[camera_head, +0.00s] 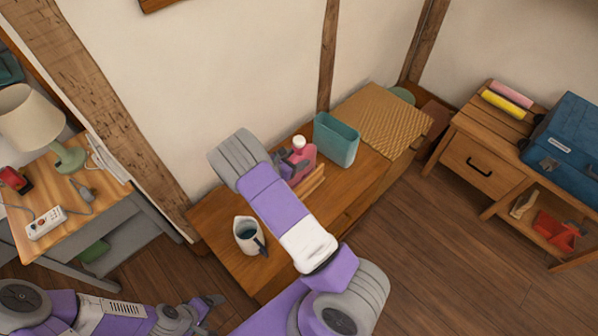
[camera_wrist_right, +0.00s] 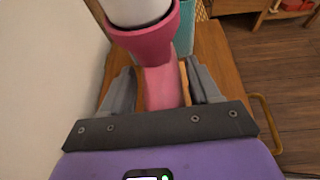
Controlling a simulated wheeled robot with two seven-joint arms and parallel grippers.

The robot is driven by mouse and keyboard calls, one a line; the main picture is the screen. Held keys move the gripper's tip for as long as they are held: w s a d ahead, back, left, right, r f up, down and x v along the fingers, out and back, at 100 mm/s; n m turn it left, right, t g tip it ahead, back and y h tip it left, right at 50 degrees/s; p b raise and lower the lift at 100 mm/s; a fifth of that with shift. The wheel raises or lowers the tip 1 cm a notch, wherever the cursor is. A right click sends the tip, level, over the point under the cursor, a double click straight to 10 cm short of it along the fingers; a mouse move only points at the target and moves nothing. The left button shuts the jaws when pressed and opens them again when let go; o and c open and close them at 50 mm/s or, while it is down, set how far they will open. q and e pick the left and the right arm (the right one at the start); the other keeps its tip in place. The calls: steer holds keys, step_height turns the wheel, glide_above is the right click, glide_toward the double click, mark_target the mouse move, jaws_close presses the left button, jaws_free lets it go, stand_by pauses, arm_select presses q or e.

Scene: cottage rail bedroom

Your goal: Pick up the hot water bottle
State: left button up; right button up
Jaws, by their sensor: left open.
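The pink hot water bottle (camera_head: 306,157) with a whitish top stands on the low wooden cabinet (camera_head: 215,215), partly hidden behind my right arm. In the right wrist view the bottle (camera_wrist_right: 163,88) is seen close up, its whitish top and pink collar nearest the camera. My right gripper (camera_head: 290,168) is at the bottle, with its fingers on either side of the pink body; it also shows in the right wrist view (camera_wrist_right: 162,82). Small gaps seem to remain between fingers and bottle. My left gripper (camera_head: 208,312) is open and empty, low in the picture, away from the cabinet.
A teal bin (camera_head: 337,140) stands just behind the bottle, with a woven-topped box (camera_head: 380,115) beyond. A white jug (camera_head: 248,236) stands at the cabinet's near end. A desk with a lamp (camera_head: 35,125) is at left. The floor between is clear.

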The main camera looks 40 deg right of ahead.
jaws_close()
steer(key=shift+r, duration=0.15)
stand_by(0.4)
